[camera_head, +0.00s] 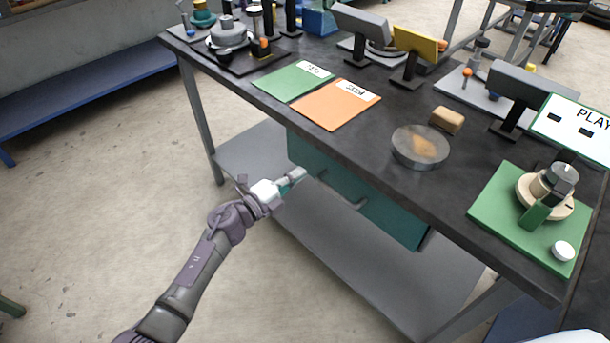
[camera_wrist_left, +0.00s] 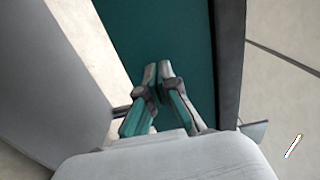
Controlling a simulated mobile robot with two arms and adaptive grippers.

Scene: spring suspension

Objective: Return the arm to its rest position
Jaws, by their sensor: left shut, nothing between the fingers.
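My left arm (camera_head: 200,262) comes in from the bottom left of the head view. Its gripper (camera_head: 300,174) is beside the front of the workbench, below the tabletop edge and close to the teal drawer unit. In the left wrist view the gripper (camera_wrist_left: 158,68) has its fingertips together with nothing between them, in front of the teal drawer front. I cannot tell whether it touches the drawer. My right gripper does not show in either view.

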